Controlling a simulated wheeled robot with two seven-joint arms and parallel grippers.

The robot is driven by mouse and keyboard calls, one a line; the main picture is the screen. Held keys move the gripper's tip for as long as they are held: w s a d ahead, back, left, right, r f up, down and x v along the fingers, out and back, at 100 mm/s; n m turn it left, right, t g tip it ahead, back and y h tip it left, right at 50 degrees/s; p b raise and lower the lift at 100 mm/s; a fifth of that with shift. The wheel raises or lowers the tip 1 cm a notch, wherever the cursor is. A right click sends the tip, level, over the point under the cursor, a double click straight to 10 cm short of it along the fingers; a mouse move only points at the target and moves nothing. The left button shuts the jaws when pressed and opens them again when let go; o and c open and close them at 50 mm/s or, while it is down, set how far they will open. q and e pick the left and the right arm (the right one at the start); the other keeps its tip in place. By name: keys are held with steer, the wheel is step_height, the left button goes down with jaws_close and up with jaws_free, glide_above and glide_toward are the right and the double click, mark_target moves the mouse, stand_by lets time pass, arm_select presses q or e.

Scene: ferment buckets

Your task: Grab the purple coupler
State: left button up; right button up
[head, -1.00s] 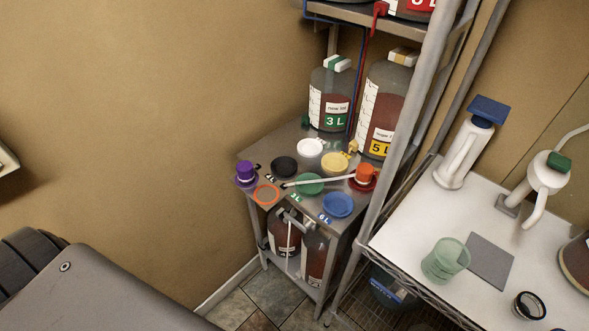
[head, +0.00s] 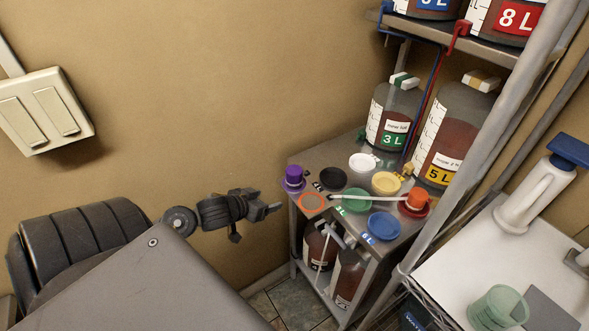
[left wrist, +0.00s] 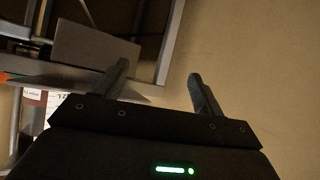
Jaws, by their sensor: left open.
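The purple coupler (head: 293,173) stands upright on a purple disc at the left corner of the small metal side table (head: 340,152). My left gripper (head: 262,222) is to the left of the table, below and left of the coupler, and apart from it. In the left wrist view my left gripper (left wrist: 158,85) is open with nothing between its two fingers. The coupler cannot be made out in that view. My right gripper is not in view.
An orange ring (head: 313,203), several coloured lids and an orange coupler (head: 416,199) with a pale wand (head: 370,197) share the tabletop. Large jugs stand behind, and a grey post (head: 470,130) rises at right. The wall to the left is bare except for a switch plate (head: 45,112).

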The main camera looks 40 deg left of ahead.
arm_select(q)
steer(key=m+t, duration=0.1)
steer(key=t, duration=0.1)
glide_toward(288, 174)
steer(key=w, duration=0.2)
steer(key=shift+h, duration=0.4)
steer(key=shift+f+b+x, duration=0.15)
steer(key=shift+b+x, duration=0.4)
steer(key=shift+x, duration=0.85)
steer(key=shift+f+b+x, duration=0.15)
steer(key=shift+b+x, duration=0.35)
steer(key=shift+x, duration=0.9)
steer(key=x, duration=0.5)
steer(key=shift+s+a+f+b, duration=0.1)
steer(key=shift+a+f+b, duration=0.15)
steer(key=shift+b, duration=0.15)
steer(key=shift+s, duration=0.1)
steer(key=c, duration=1.1)
steer(key=shift+c, duration=0.2)
steer(key=shift+r, duration=0.15)
